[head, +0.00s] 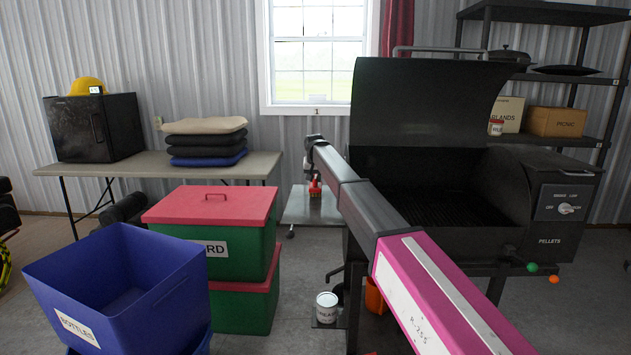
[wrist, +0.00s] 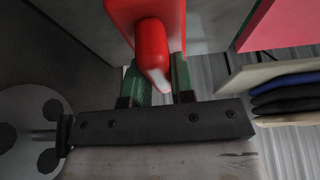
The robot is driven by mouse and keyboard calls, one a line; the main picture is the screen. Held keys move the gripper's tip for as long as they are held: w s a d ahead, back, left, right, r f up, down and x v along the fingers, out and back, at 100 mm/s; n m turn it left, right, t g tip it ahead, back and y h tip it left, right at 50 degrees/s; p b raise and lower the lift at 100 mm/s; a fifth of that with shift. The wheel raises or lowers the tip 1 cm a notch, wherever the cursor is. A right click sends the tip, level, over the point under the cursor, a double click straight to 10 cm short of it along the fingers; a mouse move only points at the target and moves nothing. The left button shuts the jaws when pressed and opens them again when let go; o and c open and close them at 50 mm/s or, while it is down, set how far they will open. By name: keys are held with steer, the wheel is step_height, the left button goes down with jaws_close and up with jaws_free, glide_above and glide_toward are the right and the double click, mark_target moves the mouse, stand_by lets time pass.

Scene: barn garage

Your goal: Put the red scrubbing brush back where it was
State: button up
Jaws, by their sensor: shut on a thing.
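The red scrubbing brush (head: 315,189) is at the end of my arm, left of the grill. My gripper (wrist: 160,82) is shut on it. In the wrist view the brush (wrist: 152,45) shows as a red handle between the two green fingers, with a broader red part beyond. In the head view the arm hides most of my gripper. The brush appears at or just above the grey side shelf (head: 301,212) of the grill. I cannot tell whether it touches the shelf.
The black grill (head: 430,195) stands right of the brush with its lid (head: 430,100) raised. Red-lidded green bins (head: 215,255) and a blue bin (head: 120,275) stand at front left. A table (head: 140,170) holds folded cushions (head: 205,140). A white can (head: 327,309) sits low beside the grill.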

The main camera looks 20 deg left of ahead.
steer(key=shift+f, duration=0.5)
steer(key=shift+f, duration=0.1)
steer(key=o, duration=0.9)
steer(key=v, duration=1.2)
steer(key=shift+s, duration=0.1)
